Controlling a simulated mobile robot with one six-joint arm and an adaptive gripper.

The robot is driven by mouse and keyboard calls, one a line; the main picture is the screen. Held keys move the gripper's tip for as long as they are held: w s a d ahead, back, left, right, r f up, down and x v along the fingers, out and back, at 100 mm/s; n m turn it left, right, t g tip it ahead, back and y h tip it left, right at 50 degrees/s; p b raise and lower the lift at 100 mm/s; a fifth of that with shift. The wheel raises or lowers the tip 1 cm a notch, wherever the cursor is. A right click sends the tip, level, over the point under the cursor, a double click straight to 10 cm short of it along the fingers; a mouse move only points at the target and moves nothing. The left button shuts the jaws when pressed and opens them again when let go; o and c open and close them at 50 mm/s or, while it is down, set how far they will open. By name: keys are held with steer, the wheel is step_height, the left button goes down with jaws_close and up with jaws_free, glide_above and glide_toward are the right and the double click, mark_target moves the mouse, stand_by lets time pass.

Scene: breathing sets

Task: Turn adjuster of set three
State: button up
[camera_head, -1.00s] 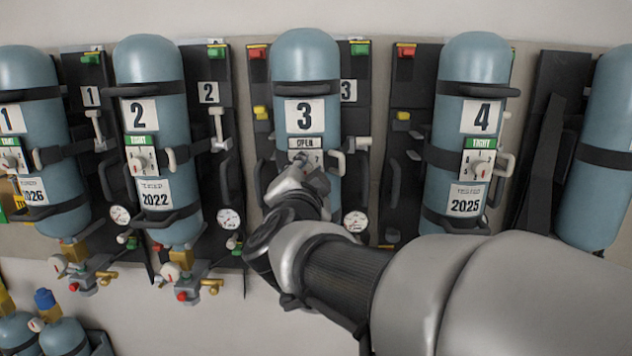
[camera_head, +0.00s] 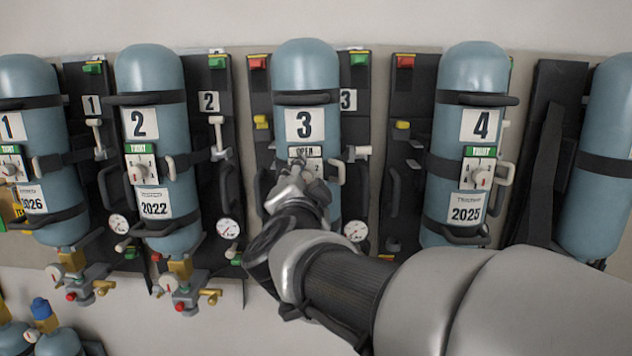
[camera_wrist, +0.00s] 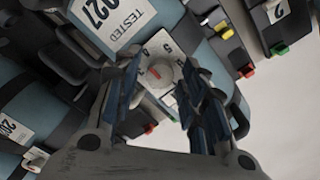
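Set three is a blue-grey cylinder (camera_head: 306,68) with a white "3" label, in the middle of the head view. Its small sign (camera_head: 304,152) reads OPEN. My gripper (camera_head: 300,180) is in front of the plate below that sign and hides most of it. In the wrist view the adjuster (camera_wrist: 160,73) is a round pale dial with a red mark, on a white plate with numbers. My gripper (camera_wrist: 161,78) is open there, one finger on each side of the dial. A gap seems to show at each side; I cannot tell whether either finger touches it.
Sets two (camera_head: 150,75) and four (camera_head: 474,70) hang on either side, both with green TIGHT signs. A pale handle (camera_head: 338,170) and a strap sit close right of my gripper. A gauge (camera_head: 356,231) is lower right.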

stand_by(0.3)
steer(key=s, duration=1.2)
steer(key=shift+a, duration=0.1)
steer(key=shift+f, duration=0.1)
